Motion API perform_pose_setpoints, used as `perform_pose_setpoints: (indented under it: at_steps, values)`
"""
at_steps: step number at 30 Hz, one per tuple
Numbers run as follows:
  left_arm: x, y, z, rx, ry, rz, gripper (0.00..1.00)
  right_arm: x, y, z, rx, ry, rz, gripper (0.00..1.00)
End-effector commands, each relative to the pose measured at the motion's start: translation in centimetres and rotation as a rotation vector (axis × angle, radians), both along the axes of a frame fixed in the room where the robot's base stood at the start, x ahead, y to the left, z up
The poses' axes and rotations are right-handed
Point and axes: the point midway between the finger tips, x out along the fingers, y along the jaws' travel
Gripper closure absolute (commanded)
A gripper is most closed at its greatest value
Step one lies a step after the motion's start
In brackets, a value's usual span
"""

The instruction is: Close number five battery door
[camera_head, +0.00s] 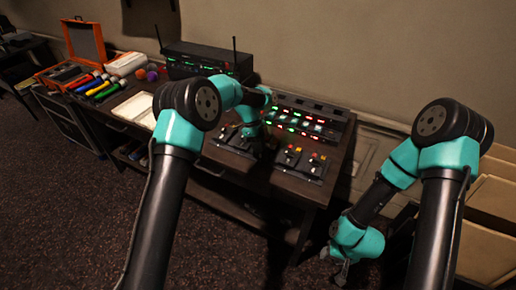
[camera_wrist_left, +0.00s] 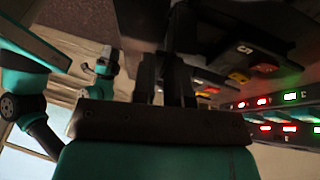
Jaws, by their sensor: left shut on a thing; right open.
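Dark units with coloured buttons sit near the front of the desk, one group (camera_head: 301,161) right of my left gripper and one (camera_head: 232,141) to its left. My left gripper (camera_head: 257,152) reaches down between them. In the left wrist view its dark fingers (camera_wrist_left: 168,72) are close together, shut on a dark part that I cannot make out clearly. A pale number marks a dark unit (camera_wrist_left: 236,48) beside the fingers; I cannot read it surely. The number five battery door cannot be told apart. My right gripper (camera_head: 340,267) is open and empty, low in front of the desk's right side.
A rack with red and green lights (camera_head: 308,120) stands behind the units. A black receiver with antennas (camera_head: 205,60), coloured microphones (camera_head: 98,86), a white tray (camera_head: 138,109) and an orange case (camera_head: 84,42) lie left. Cardboard boxes (camera_head: 484,245) stand right.

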Motion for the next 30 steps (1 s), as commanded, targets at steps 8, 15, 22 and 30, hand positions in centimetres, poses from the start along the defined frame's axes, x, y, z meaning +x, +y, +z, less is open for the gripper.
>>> perform_pose_setpoints:
  at_steps: [8,15,22,30]
  values:
    - [1.2,-0.6,-0.2,0.068,0.159,-0.001,1.00,0.0,0.0,0.0,0.000,0.000,0.000,0.52]
    - [1.8,-0.9,-0.3,0.114,0.267,0.000,1.00,0.0,0.0,0.0,0.000,0.000,0.000,0.52]
    - [2.3,-1.0,-0.3,0.143,0.332,0.001,1.00,0.0,0.0,0.0,0.000,0.000,0.000,0.52]
    - [2.4,-1.0,-0.3,0.155,0.362,-0.001,1.00,0.0,0.0,0.0,0.000,0.000,0.000,0.52]
